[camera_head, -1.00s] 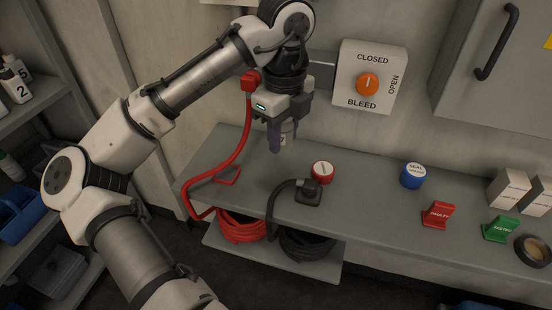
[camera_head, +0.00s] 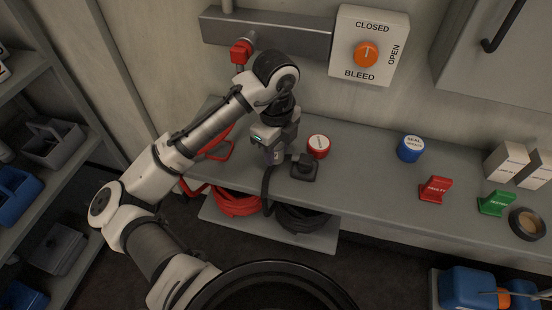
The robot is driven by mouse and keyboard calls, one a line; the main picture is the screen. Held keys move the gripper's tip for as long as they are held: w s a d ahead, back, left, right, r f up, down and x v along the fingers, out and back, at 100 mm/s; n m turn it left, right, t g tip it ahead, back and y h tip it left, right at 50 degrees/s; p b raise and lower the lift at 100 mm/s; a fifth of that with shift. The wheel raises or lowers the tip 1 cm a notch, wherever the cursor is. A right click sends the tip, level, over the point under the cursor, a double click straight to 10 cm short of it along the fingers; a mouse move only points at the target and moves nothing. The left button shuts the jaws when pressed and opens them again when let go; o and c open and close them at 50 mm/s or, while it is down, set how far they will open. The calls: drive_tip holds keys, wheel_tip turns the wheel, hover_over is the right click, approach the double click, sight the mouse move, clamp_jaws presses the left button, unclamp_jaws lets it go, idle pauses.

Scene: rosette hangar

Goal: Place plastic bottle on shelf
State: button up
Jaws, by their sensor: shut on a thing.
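My gripper (camera_head: 275,152) is over the left part of the grey workbench (camera_head: 345,150), pointing down, close to the red round container (camera_head: 318,146). It is shut on a small pale thing, mostly hidden by the fingers and hand, probably the plastic bottle; I cannot tell whether it touches the bench. A grey shelf unit (camera_head: 72,157) stands at the left, cut by the picture edge. A white bottle (camera_head: 3,71) is partly visible on its upper level.
A blue round container (camera_head: 410,148), red stand (camera_head: 435,189) and green stand (camera_head: 496,203) are farther right. A lower board (camera_head: 255,232) holds coiled hoses. A black round rim (camera_head: 340,292) is at the bottom.

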sight(276, 171)
drive_tip(key=shift+f, duration=2.3)
drive_tip(key=shift+f, duration=0.15)
drive_tip(key=o, duration=1)
drive_tip(key=shift+c, duration=0.2)
wheel_tip(276, 171, up, 12)
drive_tip(key=shift+r, duration=0.15)
